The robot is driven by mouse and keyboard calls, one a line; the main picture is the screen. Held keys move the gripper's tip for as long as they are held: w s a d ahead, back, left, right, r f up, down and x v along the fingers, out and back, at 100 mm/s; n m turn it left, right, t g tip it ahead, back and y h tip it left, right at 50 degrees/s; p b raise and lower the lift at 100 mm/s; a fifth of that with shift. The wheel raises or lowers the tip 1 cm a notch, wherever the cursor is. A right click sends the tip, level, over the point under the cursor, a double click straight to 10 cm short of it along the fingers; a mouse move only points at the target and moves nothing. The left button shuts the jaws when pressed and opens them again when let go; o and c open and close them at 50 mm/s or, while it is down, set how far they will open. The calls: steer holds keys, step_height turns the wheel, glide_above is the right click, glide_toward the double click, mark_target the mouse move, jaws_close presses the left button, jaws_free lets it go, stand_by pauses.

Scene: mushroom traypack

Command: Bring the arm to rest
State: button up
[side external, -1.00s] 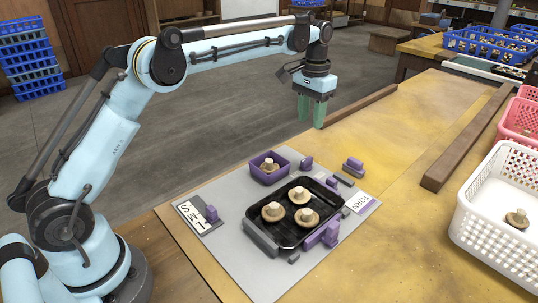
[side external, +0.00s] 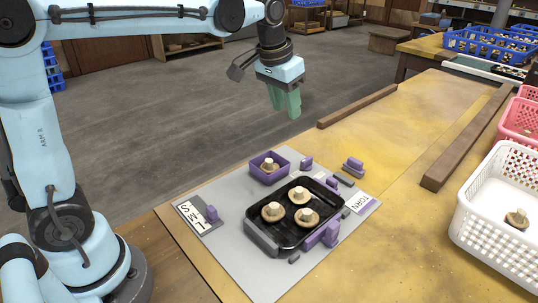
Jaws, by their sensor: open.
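My gripper (side external: 284,101) has green fingers and hangs in the air above and behind the grey board, over the floor side of the table. It is open and empty, apart from everything on the table. Below it, a black tray (side external: 268,241) on the grey board (side external: 212,258) holds three mushrooms (side external: 303,196). A small purple punnet (side external: 283,176) behind the tray holds one mushroom (side external: 268,166).
Purple and grey blocks (side external: 330,234) stand around the tray. A white basket (side external: 480,222) with a mushroom (side external: 517,218) and a pink basket (side external: 515,122) stand at right. Wooden rails (side external: 358,105) lie on the yellow table (side external: 400,215), whose middle is clear.

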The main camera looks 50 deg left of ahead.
steer(key=s+f+t, duration=0.2)
steer(key=s+f, duration=0.1)
steer(key=s, duration=0.4)
steer(key=s+f+t, duration=0.2)
steer(key=s+f, duration=0.1)
steer(key=s, duration=0.5)
steer(key=shift+s+d+f, duration=0.2)
steer(key=shift+d+f, duration=0.05)
steer(key=shift+f, duration=0.05)
